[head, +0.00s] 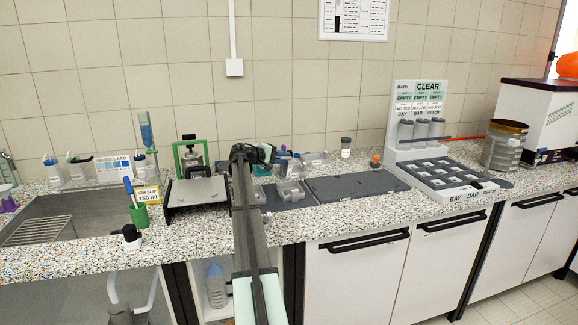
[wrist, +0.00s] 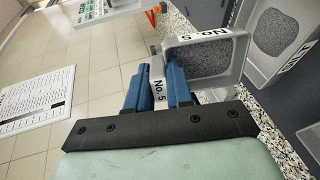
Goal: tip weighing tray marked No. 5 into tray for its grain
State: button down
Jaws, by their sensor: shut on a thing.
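My gripper (wrist: 158,90) has blue fingers shut on the handle tab of a weighing tray (wrist: 243,52) marked No. 5. The tray is a grey, open box with dark, speckled grain inside, and its No. 5 label shows on its rim and again between the fingers. Beyond it, at the right of the wrist view, is a larger grey tray (wrist: 296,17) with a patch of speckled grain and a partly cut-off label I cannot read. The held tray appears apart from it. In the head view my gripper (head: 252,153) is above the counter, and my arm hides most of the held tray.
A dark mat (head: 357,186) lies right of my arm, with small grey containers (head: 290,191) beside it. A green-framed device (head: 190,157) stands left. A rack (head: 450,178) with a CLEAR board and a metal sieve pot (head: 503,147) stand right. A green cup (head: 139,215) is near the front edge.

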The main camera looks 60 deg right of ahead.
jog(key=y, duration=0.1)
jog(key=r+t+y, duration=0.1)
jog(key=shift+d+y, duration=0.1)
jog(key=shift+y, duration=0.3)
jog(key=t+y, duration=0.1)
jog(key=y, duration=0.1)
jog(key=r+t+y, duration=0.1)
jog(key=y, duration=0.1)
jog(key=shift+d+t, duration=0.1)
jog(key=shift+t, duration=0.2)
jog(key=t+y, duration=0.1)
jog(key=y, duration=0.1)
jog(key=r+t+y, duration=0.1)
jog(key=y, duration=0.1)
jog(key=shift+r+t+y, duration=0.3)
jog(key=shift+t+y, duration=0.2)
jog(key=shift+y, duration=0.3)
jog(key=shift+a+t+y, duration=0.2)
jog(key=shift+t+y, duration=0.1)
jog(key=shift+y, duration=0.3)
